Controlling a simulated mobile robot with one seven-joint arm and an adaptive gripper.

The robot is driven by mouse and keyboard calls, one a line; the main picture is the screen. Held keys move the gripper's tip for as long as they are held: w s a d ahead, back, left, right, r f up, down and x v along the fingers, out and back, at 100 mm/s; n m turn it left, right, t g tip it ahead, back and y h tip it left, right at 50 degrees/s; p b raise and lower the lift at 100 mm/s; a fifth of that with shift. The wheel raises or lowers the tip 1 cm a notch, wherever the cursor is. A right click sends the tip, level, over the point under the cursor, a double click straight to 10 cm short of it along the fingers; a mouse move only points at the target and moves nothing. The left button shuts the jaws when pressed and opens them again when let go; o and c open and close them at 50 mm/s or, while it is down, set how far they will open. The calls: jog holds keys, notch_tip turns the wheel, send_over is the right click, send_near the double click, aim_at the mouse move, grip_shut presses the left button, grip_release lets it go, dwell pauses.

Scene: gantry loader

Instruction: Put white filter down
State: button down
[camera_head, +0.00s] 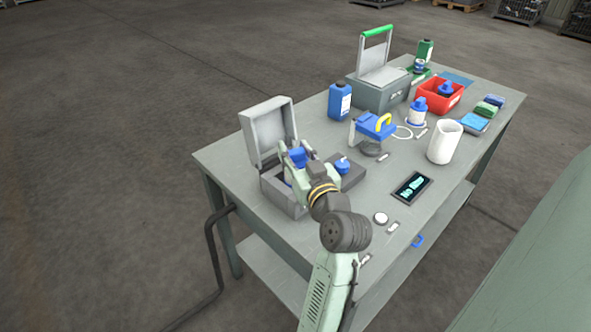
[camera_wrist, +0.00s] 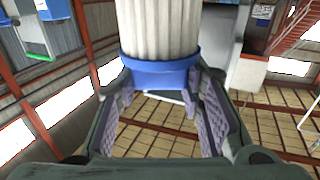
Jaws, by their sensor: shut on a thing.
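The white filter (camera_wrist: 158,28) is a ribbed white cylinder with a blue band (camera_wrist: 160,72) around its near end. My gripper (camera_wrist: 160,100) is shut on the blue band, one finger at each side. In the head view my gripper (camera_head: 297,160) is over the grey case with a raised lid (camera_head: 268,132), at the table's near left. Whether the filter touches the case cannot be told.
Right of the case sits a dark block (camera_head: 350,176) with a blue-topped item (camera_head: 342,164). Further right are a blue-and-yellow device (camera_head: 374,125), a white cylinder (camera_head: 444,142), a dark display (camera_head: 411,187) and a red bin (camera_head: 455,101). A blue bottle (camera_head: 339,101) stands behind.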

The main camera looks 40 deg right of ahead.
jog(key=shift+f, duration=2.4)
jog(key=shift+f, duration=0.15)
jog(key=c, duration=1.1)
grip_release()
jog(key=shift+r+p, duration=0.3)
jog(key=shift+p, duration=0.05)
jog(key=b+v, duration=0.3)
jog(key=v, duration=0.7)
jog(key=shift+s+f+b, duration=0.15)
jog(key=shift+s+b, duration=0.2)
jog(key=shift+s+a, duration=0.3)
jog(key=shift+s, duration=0.3)
